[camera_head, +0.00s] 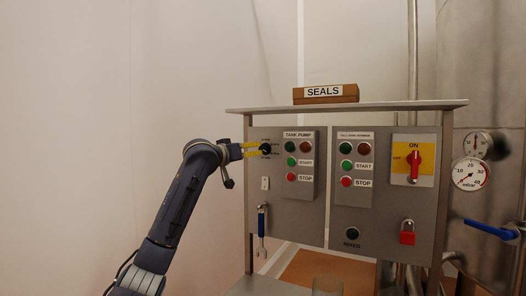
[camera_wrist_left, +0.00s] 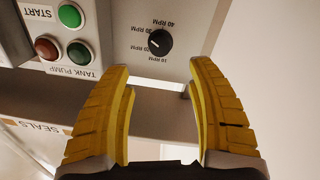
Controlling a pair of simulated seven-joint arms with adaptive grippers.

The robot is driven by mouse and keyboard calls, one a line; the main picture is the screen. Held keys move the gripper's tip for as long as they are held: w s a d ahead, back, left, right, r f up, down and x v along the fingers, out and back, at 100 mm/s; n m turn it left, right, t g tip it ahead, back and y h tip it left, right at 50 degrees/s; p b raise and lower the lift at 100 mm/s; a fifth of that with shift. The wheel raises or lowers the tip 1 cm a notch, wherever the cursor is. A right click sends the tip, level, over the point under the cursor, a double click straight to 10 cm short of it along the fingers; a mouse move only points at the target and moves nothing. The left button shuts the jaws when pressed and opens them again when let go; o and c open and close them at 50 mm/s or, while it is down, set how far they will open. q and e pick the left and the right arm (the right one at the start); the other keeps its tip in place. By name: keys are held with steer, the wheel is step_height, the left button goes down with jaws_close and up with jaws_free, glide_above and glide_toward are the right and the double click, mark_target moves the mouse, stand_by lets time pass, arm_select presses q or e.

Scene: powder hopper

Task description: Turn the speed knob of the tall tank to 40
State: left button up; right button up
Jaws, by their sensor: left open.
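The speed knob (camera_wrist_left: 159,42) is a small round black dial on the grey control panel. RPM labels from 10 to 40 are printed around it, upside down in the left wrist view. A small light mark shows on the knob's face; its exact setting is hard to read. In the head view the knob (camera_head: 266,148) sits at the panel's upper left. My left gripper (camera_wrist_left: 160,72) has yellow fingers, open and empty, with the knob ahead of the gap between the tips. In the head view the left gripper (camera_head: 254,149) is close beside the knob. Contact is not visible.
The TANK PUMP box (camera_head: 299,165) is just right of the knob. A second button box (camera_head: 353,165), a red-yellow switch (camera_head: 413,160) and a red padlock (camera_head: 407,232) lie farther right. A SEALS box (camera_head: 325,94) rests on the top shelf.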

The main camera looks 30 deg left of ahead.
mark_target(262, 149)
arm_select(q)
steer(key=w, duration=1.1)
steer(key=shift+w+a, duration=0.15)
steer(key=shift+a, duration=0.15)
steer(key=shift+c, duration=0.5)
jaws_close()
